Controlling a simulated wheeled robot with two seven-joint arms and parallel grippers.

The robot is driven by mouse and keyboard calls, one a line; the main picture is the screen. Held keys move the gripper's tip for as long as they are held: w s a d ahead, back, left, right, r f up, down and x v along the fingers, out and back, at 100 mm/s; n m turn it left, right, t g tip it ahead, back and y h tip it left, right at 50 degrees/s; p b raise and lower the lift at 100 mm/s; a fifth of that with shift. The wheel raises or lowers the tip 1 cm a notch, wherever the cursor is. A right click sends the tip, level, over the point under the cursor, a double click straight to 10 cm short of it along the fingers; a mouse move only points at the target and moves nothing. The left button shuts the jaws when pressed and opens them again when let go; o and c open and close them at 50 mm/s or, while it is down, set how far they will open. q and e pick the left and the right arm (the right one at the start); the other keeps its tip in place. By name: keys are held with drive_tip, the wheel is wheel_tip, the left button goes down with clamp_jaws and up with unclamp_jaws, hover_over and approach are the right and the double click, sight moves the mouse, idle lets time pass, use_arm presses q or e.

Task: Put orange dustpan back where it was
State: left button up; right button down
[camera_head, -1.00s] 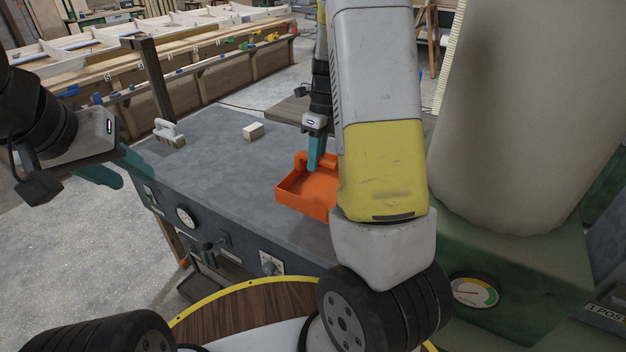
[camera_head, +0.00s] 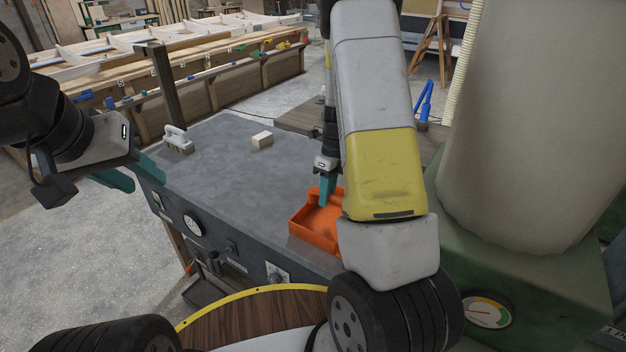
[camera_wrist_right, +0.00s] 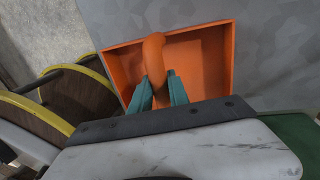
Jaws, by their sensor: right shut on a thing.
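The orange dustpan (camera_head: 315,235) is at the right front part of the grey bench top (camera_head: 225,170), near its front edge, partly hidden behind my right arm. My right gripper (camera_head: 326,192) is shut on its handle, which shows between the teal fingers in the right wrist view (camera_wrist_right: 153,62). The tray of the dustpan (camera_wrist_right: 205,60) lies open side up; I cannot tell whether it touches the bench top. My left gripper (camera_head: 135,175) is at the left, beside the bench's left edge and away from the dustpan. Its two teal fingers look apart with nothing between them.
A pale scrubbing brush (camera_head: 177,140) and a small wooden block (camera_head: 262,140) stand on the far part of the bench top. A large beige cylinder (camera_head: 545,120) on a green base stands at the right. The middle of the bench top is clear.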

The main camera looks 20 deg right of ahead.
drive_tip(key=c, duration=1.3)
unclamp_jaws()
drive_tip(key=shift+o, duration=0.2)
